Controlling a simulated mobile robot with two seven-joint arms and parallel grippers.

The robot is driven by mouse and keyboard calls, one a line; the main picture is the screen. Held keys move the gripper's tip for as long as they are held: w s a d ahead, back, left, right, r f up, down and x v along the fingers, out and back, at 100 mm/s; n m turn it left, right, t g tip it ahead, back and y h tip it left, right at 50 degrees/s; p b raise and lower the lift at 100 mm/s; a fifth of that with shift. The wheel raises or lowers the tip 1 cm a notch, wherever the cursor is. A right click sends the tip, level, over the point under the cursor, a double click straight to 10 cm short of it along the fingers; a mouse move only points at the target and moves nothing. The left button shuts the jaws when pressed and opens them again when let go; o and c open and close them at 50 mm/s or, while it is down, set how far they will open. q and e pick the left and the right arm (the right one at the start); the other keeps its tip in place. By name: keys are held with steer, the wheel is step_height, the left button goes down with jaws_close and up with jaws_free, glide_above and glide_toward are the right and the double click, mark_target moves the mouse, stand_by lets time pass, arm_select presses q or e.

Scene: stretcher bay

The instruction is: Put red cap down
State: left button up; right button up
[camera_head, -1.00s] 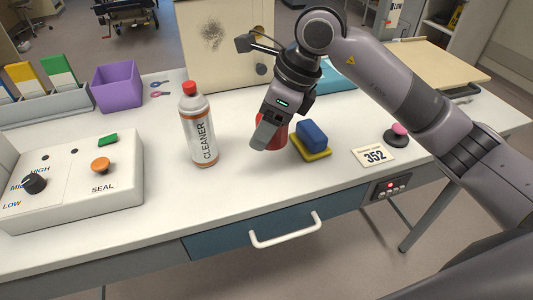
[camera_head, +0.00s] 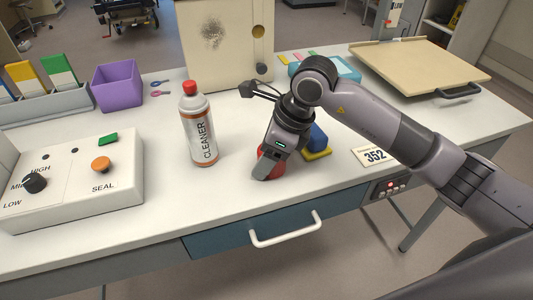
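The red cap (camera_head: 276,167) is low at the table top, to the right of the cleaner bottle, and looks to be at or very near the surface. My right gripper (camera_head: 266,166) points down at it, with a finger in front of the cap that hides part of it. The gripper appears shut on the cap, but the far finger is hidden. The white and orange cleaner bottle (camera_head: 200,135) stands upright with a small red top of its own. My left gripper is not in view.
A blue block on a yellow pad (camera_head: 318,155) lies just right of my gripper, partly hidden. The card marked 352 (camera_head: 374,155) is further right. A control box (camera_head: 75,190) stands at left, a purple bin (camera_head: 117,87) behind. The white table front (camera_head: 190,210) is clear.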

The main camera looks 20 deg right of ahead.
steer(key=o, duration=0.4)
steer(key=shift+r, duration=0.1)
steer(key=shift+r, duration=0.25)
steer(key=v, duration=1.1)
steer(key=shift+s+d+r, duration=0.1)
steer(key=shift+d+r, duration=0.1)
steer(key=shift+r, duration=0.05)
